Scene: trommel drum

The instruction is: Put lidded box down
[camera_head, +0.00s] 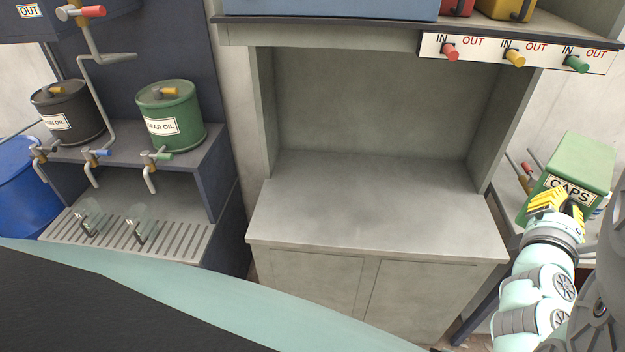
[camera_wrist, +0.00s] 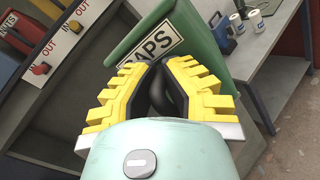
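The lidded box (camera_head: 578,165) is green with a white CAPS label and shows at the right in the head view, over or beside the right bench. It also fills the upper middle of the wrist view (camera_wrist: 198,38), where it looks tilted. My gripper (camera_head: 562,200) has yellow toothed fingers and is at the labelled face of the box. In the wrist view the fingers (camera_wrist: 165,66) close together around a dark curved part, seemingly the box's handle. The fingers cover part of the label. The underside of the box is hidden.
A bare grey counter (camera_head: 375,205) stands in the middle, under a shelf with IN/OUT knobs (camera_head: 515,58). The right bench (camera_wrist: 278,62) bears small white jars (camera_wrist: 256,20). Oil drums (camera_head: 172,115) and taps stand at the left.

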